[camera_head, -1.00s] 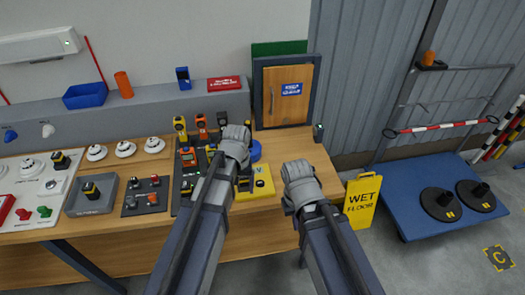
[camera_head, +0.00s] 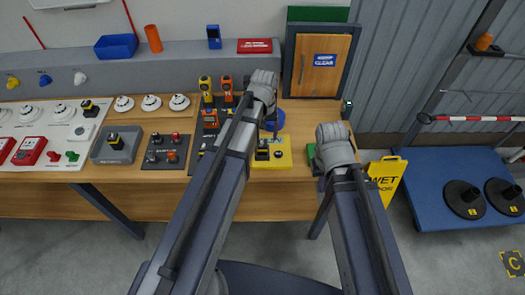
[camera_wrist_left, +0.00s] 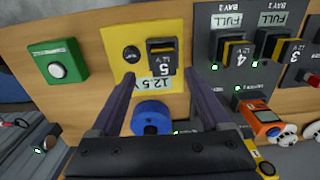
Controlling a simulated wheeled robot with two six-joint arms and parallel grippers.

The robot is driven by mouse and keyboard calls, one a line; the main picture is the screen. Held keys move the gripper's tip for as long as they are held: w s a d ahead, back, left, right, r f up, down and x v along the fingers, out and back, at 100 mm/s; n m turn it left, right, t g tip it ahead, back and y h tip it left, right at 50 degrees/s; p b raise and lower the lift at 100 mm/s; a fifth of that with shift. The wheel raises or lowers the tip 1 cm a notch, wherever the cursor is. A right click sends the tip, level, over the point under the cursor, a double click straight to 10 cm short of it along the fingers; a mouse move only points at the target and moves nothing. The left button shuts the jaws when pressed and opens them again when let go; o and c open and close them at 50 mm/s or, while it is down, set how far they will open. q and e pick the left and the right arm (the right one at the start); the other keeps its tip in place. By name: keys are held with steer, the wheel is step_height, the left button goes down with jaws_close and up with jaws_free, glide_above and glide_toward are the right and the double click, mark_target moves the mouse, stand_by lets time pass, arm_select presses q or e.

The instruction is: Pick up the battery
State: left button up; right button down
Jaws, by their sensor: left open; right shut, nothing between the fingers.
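A black battery marked 5 (camera_wrist_left: 163,55) sits in a yellow tester (camera_wrist_left: 118,40) with a 12.5 V label; both also show in the head view, the battery (camera_head: 262,151) on the tester (camera_head: 285,158). More batteries, marked 4 (camera_wrist_left: 236,52) and 3 (camera_wrist_left: 298,52), stand in a dark charger (camera_wrist_left: 206,58) under FULL labels. My left gripper (camera_wrist_left: 160,77) is open; in its wrist view its fingertips lie to either side of the lower end of battery 5, with no contact visible. In the head view my left gripper (camera_head: 264,82) hides part of the charger. My right gripper (camera_head: 334,138) is shut and empty.
A blue round object (camera_wrist_left: 151,117) lies near the tester. A green box with a white button (camera_wrist_left: 62,66) stands beside it, partly behind my right gripper in the head view. A wooden cabinet (camera_head: 318,75) stands behind. A yellow wet-floor sign (camera_head: 388,178) is at right.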

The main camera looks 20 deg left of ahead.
mark_target(262, 144)
arm_select(q)
steer(key=shift+s+a+f+b, duration=0.1)
steer(key=shift+f+b, duration=1.25)
steer(key=shift+s+a+f+b, duration=0.1)
steer(key=shift+f+b, duration=1.2)
steer(key=shift+r, duration=0.1)
jaws_close()
